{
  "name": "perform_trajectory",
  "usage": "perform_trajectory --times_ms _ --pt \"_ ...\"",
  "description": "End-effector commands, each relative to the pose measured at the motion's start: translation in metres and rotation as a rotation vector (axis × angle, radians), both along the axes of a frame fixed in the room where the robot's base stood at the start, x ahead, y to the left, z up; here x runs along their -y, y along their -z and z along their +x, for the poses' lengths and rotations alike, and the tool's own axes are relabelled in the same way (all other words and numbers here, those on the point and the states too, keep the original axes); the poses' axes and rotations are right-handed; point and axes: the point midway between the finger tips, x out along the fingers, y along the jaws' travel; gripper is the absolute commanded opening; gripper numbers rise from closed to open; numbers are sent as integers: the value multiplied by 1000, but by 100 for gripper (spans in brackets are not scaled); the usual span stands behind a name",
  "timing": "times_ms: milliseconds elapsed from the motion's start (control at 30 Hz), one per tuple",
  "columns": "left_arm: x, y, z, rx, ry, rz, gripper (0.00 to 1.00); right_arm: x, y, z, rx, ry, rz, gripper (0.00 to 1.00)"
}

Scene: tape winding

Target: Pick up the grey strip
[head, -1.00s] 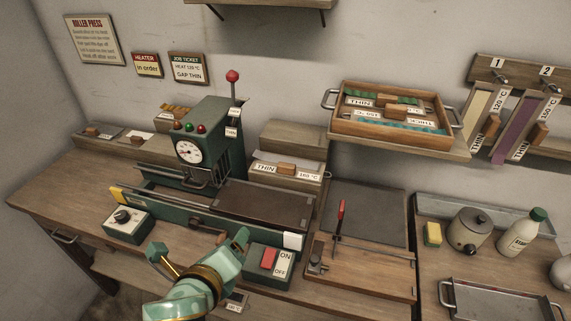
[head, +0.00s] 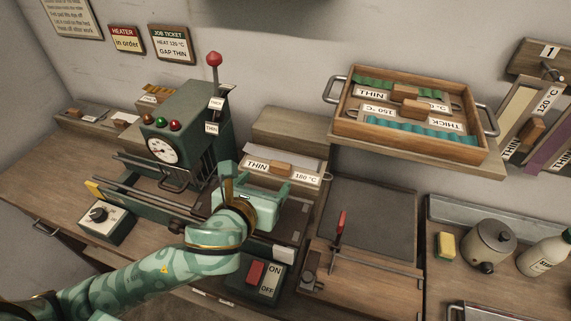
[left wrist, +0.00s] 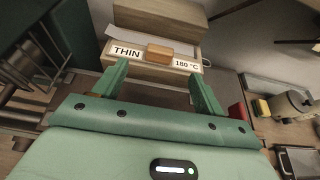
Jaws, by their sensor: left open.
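A grey strip (head: 309,165) stands in a wooden holder behind the press bed. It has a small wooden grip block (head: 281,170) between labels reading THIN and 180 °C. It also shows in the left wrist view (left wrist: 176,37), with its block (left wrist: 158,53) between and beyond my fingertips. My left gripper (head: 254,180) is open and empty, in front of the strip and above the press bed, apart from the block. My right gripper is not in view.
The green roller press (head: 177,125) with its red-knobbed lever stands left of my gripper. A switch box (head: 262,278) is below it. A wooden tray (head: 345,128) with labelled strips sits on a shelf at right. A cutting board (head: 366,215) lies beneath.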

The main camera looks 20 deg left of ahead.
Motion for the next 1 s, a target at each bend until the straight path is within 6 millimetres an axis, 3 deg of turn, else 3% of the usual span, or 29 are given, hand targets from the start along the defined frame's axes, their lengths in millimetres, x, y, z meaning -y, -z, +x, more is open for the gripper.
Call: perform_trajectory --times_ms 100,200,433,667,967,1000 --pt "1 15 27 0 -2 0 71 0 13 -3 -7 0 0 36" --pt "1 20 42 0 -1 -1 71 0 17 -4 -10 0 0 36" --pt "2 29 60 -1 -3 -1 71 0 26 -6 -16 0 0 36" --pt "5 44 93 -1 -2 0 71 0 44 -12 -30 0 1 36" --pt "5 43 98 0 0 -1 71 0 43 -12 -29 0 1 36" --pt "5 43 98 0 0 -1 60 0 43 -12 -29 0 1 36"
